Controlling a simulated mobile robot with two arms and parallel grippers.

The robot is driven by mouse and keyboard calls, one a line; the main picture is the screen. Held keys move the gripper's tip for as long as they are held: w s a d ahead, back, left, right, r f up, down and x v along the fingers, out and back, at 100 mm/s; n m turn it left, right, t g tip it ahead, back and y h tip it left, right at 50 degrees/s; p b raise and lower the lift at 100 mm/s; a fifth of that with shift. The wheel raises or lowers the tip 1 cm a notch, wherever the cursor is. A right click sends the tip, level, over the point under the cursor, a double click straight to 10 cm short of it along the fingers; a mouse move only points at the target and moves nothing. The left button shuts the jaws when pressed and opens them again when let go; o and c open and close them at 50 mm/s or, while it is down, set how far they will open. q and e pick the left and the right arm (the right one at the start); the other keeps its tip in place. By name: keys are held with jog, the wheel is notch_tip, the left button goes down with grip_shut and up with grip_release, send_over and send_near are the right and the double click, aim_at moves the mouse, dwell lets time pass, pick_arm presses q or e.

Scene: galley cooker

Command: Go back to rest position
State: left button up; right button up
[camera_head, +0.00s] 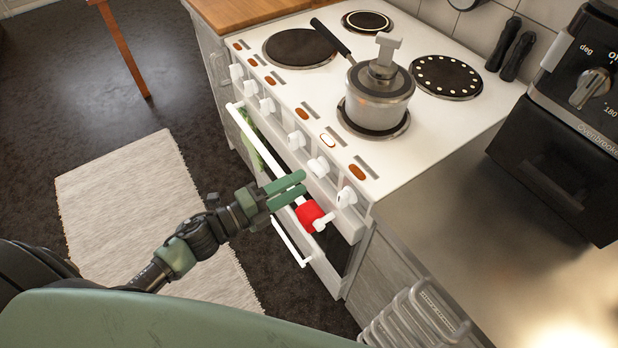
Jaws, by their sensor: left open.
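My left gripper (302,183) has green fingers and is open, with nothing seen between them. It is in front of the white cooker (425,145), close to its row of white knobs (318,167) and above the oven door handle (262,152). Whether the fingers touch the cooker front I cannot tell. A red piece (309,214) with a white part beside it is just below and right of the fingertips. My right gripper is not in view.
A metal pot (378,103) with a lid stands on the front right hotplate. A black oven (560,150) is on the metal counter (480,235) at right. A wire rack (415,318) is at bottom right. A pale rug (140,210) lies on open dark floor at left.

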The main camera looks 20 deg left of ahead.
pick_arm(q)
jog(key=shift+v, duration=1.2)
jog(key=a+f+n+y, duration=0.4)
jog(key=f+n, duration=0.1)
jog(key=f, duration=0.4)
jog(key=a+f+n+y, duration=0.3)
jog(key=a+f+n, duration=0.15)
jog(key=f, duration=0.45)
jog(key=s+a+f+n+g+y, duration=0.1)
jog(key=s+f+n+g+y, duration=0.15)
jog(key=s+f, duration=0.4)
jog(key=s+a+f+n+g+y, duration=0.1)
jog(key=s+f+n+g, duration=0.25)
jog(key=f, duration=0.65)
jog(key=s+d+f+n+g, duration=0.2)
jog(key=s+f, duration=0.2)
jog(key=s, duration=0.4)
jog(key=s+d+f+n+g, duration=0.2)
jog(key=s+f, duration=0.3)
jog(key=s, duration=0.4)
jog(key=s+d+f+n+g, duration=0.2)
jog(key=s+f, duration=0.3)
jog(key=s, duration=0.4)
jog(key=shift+f+n+g, duration=0.2)
jog(key=shift+n+g, duration=0.4)
jog(key=shift+n, duration=0.25)
